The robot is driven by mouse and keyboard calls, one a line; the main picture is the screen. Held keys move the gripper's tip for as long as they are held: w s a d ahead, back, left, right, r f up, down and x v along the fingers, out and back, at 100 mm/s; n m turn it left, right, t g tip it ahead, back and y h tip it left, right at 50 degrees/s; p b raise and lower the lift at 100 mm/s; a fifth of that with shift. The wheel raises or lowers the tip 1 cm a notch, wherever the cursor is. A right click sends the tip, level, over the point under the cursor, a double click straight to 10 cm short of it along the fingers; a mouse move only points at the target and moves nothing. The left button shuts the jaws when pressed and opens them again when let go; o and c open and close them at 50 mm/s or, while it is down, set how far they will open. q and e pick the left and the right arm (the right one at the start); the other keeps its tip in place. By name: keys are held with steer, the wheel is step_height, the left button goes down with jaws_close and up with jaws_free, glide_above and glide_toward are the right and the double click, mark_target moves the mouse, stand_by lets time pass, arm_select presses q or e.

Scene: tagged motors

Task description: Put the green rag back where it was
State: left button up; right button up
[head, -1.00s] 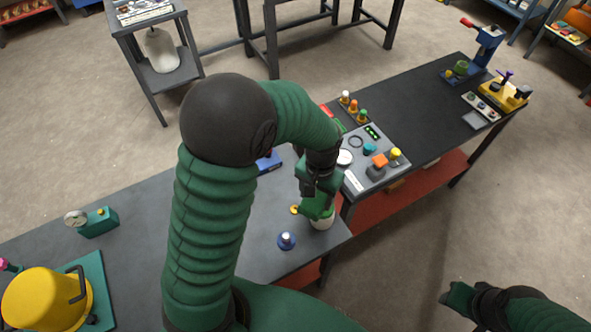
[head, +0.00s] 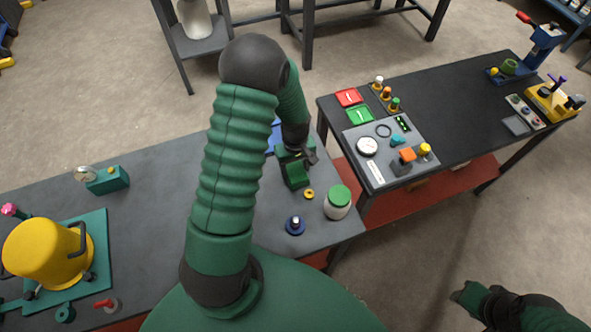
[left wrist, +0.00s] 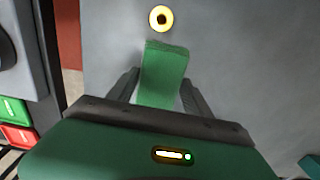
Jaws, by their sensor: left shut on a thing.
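My left gripper (head: 298,172) is over the grey table (head: 150,190), near its right end. It is shut on the green rag (head: 297,175), which hangs between the fingers. In the left wrist view the rag (left wrist: 163,75) shows as a narrow green strip, close to a yellow ring (left wrist: 161,18). I cannot tell whether the rag touches the table. A blue object (head: 275,137) is partly hidden behind the gripper. My right gripper (head: 462,292) is low at the right, away from the tables; its jaw state is unclear.
A control panel (head: 390,150) and red and green switches (head: 349,97) are on the dark table at right. A yellow pot (head: 45,250) stands at left.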

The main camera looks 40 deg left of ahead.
arm_select(q)
steer(key=shift+a+f, duration=0.1)
steer(key=shift+f, duration=0.65)
steer(key=o, duration=1.3)
